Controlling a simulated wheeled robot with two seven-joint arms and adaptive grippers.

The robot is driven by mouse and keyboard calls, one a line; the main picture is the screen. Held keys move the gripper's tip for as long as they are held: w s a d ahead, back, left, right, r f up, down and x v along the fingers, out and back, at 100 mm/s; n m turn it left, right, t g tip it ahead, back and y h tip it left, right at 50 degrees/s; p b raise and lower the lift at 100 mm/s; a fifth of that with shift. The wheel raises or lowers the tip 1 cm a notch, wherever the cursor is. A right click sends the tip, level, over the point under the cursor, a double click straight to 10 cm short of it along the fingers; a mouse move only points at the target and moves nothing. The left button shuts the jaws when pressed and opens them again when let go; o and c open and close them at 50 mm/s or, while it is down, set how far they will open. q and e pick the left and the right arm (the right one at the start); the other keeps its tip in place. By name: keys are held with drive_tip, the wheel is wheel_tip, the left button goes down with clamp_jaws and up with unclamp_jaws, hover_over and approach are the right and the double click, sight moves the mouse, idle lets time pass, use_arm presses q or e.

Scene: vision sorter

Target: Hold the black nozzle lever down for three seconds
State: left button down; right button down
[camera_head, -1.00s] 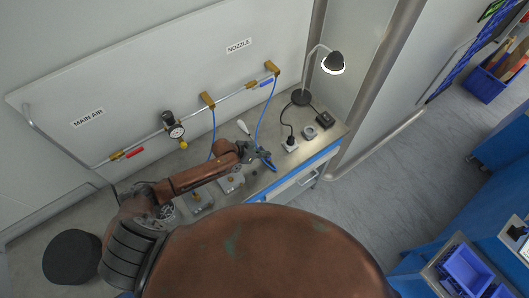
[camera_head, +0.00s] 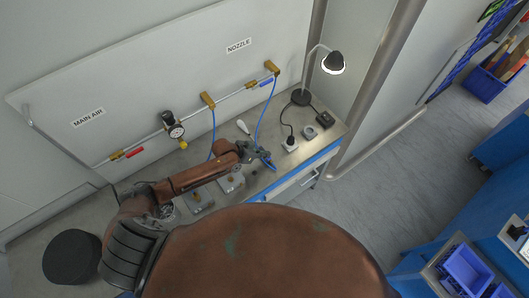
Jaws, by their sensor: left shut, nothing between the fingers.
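My left gripper (camera_head: 264,157) is shut and reaches over the bench beneath the NOZZLE sign, at the lower end of the blue hose (camera_head: 259,128). A small blue piece, seemingly the nozzle body (camera_head: 271,166), shows right at the fingertips. The black lever cannot be made out apart from the dark fingers. I cannot tell whether the fingers touch it. My right gripper is not in view.
A lit black lamp (camera_head: 333,63) stands at the right end of the bench (camera_head: 230,139). Small boxes, including a grey one (camera_head: 290,145), sit right of the gripper. A pipe with brass fittings and a gauge (camera_head: 176,132) runs along the back panel. A white-handled tool (camera_head: 243,127) lies behind the gripper.

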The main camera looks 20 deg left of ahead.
use_arm(q)
drive_tip(key=shift+r+p, duration=0.65)
drive_tip(key=shift+r, duration=0.15)
drive_tip(key=shift+a+r+p, duration=0.1)
drive_tip(key=shift+r+p, duration=0.4)
drive_tip(key=w+r+v, duration=0.1)
drive_tip(key=v, duration=1.1)
drive_tip(key=shift+w+d+r, duration=0.15)
drive_tip(key=shift+d+r, duration=0.1)
drive_tip(key=shift+d, duration=0.15)
drive_tip(key=shift+d, duration=0.15)
